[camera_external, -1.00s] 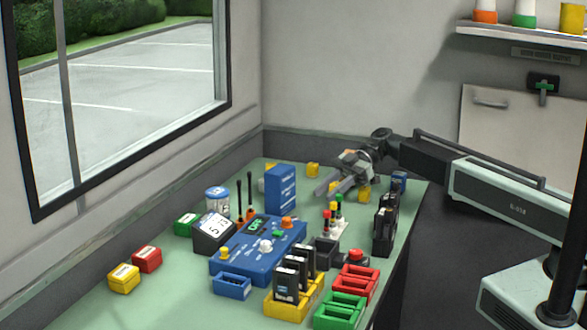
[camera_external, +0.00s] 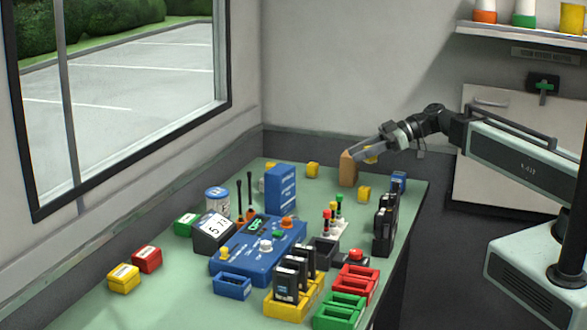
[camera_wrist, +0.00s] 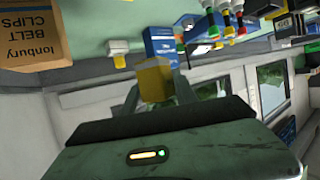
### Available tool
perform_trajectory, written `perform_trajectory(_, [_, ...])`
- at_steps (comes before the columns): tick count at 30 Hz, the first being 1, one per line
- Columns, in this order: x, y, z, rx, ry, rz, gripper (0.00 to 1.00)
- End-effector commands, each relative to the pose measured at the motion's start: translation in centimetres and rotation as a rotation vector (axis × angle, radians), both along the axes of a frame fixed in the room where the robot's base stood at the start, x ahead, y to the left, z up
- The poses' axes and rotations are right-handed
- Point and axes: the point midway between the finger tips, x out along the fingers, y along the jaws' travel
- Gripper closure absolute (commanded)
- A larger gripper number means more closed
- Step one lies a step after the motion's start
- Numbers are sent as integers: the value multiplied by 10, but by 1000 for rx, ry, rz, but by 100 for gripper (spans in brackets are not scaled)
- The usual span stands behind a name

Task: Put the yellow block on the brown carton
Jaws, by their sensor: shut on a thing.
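My gripper (camera_external: 361,153) is shut on a yellow block (camera_external: 371,155), raised above the bench. In the wrist view the block (camera_wrist: 154,80) sits between my two fingers. The brown carton (camera_external: 348,169) stands upright on the green bench towards the back. My fingertips overlap its top edge in the outside view. In the wrist view the carton (camera_wrist: 32,38), lettered "BELT CLIPS", lies to the left, apart from the held block. Its top is not clearly seen.
Other yellow blocks stand on the bench, one (camera_external: 364,194) right of the carton and one (camera_external: 312,170) left of it. A blue box (camera_external: 281,188), a blue console (camera_external: 258,246), a rack of coloured plugs (camera_external: 335,226) and black radios (camera_external: 385,226) stand nearer.

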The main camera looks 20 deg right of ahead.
Motion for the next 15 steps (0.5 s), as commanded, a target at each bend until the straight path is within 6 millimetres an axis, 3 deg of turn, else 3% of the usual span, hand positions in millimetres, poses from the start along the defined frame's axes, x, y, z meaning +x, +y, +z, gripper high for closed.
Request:
perform_trajectory(1, [-6, -21, 12, 0, -3, -43, 100])
perform_trajectory(3, [-5, -42, 18, 0, -4, -78, 100])
perform_trajectory(6, [2, -59, 21, -1, -4, -107, 100])
perform_trajectory(12, [7, -66, 20, 0, -4, -115, 100])
perform_trajectory(15, [25, -61, 18, -1, -4, -114, 100])
